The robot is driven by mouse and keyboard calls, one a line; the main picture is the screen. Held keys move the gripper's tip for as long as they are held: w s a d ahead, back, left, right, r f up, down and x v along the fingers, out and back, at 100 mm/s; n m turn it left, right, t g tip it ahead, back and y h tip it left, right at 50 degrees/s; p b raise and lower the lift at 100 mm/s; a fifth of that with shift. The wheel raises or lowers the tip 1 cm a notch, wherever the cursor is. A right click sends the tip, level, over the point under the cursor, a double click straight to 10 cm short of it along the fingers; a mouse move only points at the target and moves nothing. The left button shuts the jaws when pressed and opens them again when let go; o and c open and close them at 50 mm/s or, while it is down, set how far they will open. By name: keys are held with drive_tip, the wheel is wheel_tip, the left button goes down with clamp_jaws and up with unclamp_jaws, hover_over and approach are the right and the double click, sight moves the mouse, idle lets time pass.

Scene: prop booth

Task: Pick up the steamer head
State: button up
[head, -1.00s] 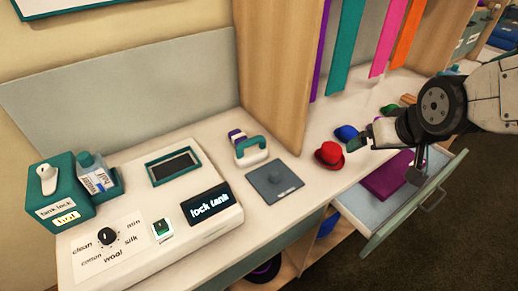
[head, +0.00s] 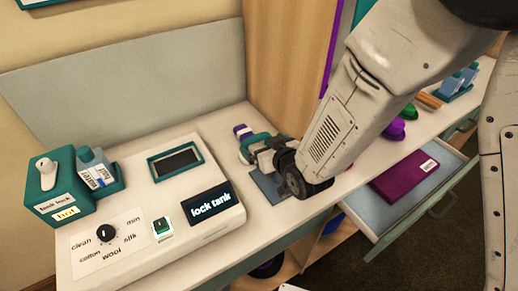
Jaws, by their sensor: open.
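The steamer head (head: 242,131), with a purple and white end and a teal handle, stands on the white counter right of the machine. In the head view, my gripper (head: 261,150) is open at its handle and hides part of it. Whether the jaws touch the handle or only surround it, I cannot tell. My arm reaches in from the upper right.
The white machine (head: 108,221) with its "lock tank" display (head: 210,204) stands close on the left. A grey plate (head: 264,188) lies under my gripper. An open drawer (head: 367,215) holds a purple box (head: 404,183). A wooden divider (head: 283,62) rises behind.

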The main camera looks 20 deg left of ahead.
sight(258, 142)
drive_tip(key=x, duration=0.5)
drive_tip(key=shift+s+a+f, duration=0.1)
drive_tip(key=shift+a+f, duration=0.05)
drive_tip(key=c, duration=1)
